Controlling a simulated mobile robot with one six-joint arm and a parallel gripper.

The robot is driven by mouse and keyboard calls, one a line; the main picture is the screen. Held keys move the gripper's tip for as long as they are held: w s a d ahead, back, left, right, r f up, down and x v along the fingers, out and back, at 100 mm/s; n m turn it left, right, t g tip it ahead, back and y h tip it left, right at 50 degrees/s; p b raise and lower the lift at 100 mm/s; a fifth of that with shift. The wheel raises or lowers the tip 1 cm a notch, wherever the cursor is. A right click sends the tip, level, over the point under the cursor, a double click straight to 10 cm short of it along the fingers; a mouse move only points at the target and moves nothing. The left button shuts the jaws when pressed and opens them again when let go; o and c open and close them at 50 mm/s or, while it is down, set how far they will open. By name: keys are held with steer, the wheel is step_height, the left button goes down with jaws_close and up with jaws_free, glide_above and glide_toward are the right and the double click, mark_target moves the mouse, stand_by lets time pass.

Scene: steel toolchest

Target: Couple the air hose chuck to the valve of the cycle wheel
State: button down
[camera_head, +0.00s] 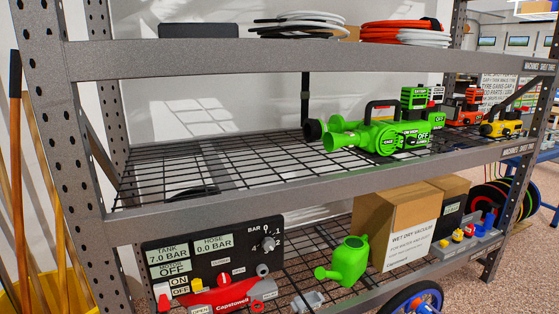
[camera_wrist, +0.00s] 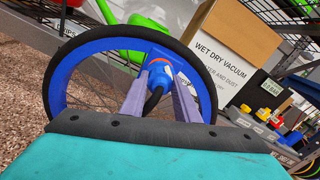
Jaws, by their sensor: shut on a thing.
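The cycle wheel shows a blue rim and black tyre (camera_wrist: 62,66) in the wrist view. It also shows at the bottom edge of the head view (camera_head: 386,306), cut off. My gripper (camera_wrist: 164,78), with two pale purple fingers, is shut on the air hose chuck (camera_wrist: 159,66), a blue piece with some orange-red. A black curved hose (camera_wrist: 153,98) runs between the fingers. The chuck appears in front of the wheel's upper middle. The valve cannot be made out, and I cannot tell whether the chuck touches it.
The compressor panel (camera_head: 188,266) reads tank 7.0 bar, hose 0.0 bar, at the lower shelf's left. A green watering can (camera_head: 350,258) and vacuum carton (camera_head: 408,236) stand right of it, also behind the wheel in the wrist view. Green blowers (camera_head: 375,136) lie above.

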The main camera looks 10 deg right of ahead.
steer(key=shift+a+m+p, duration=0.1)
steer(key=shift+m+p, duration=1.9)
steer(key=shift+p, duration=1.2)
stand_by(0.4)
steer(key=c, duration=1.3)
jaws_free()
steer(key=shift+v, duration=4.55)
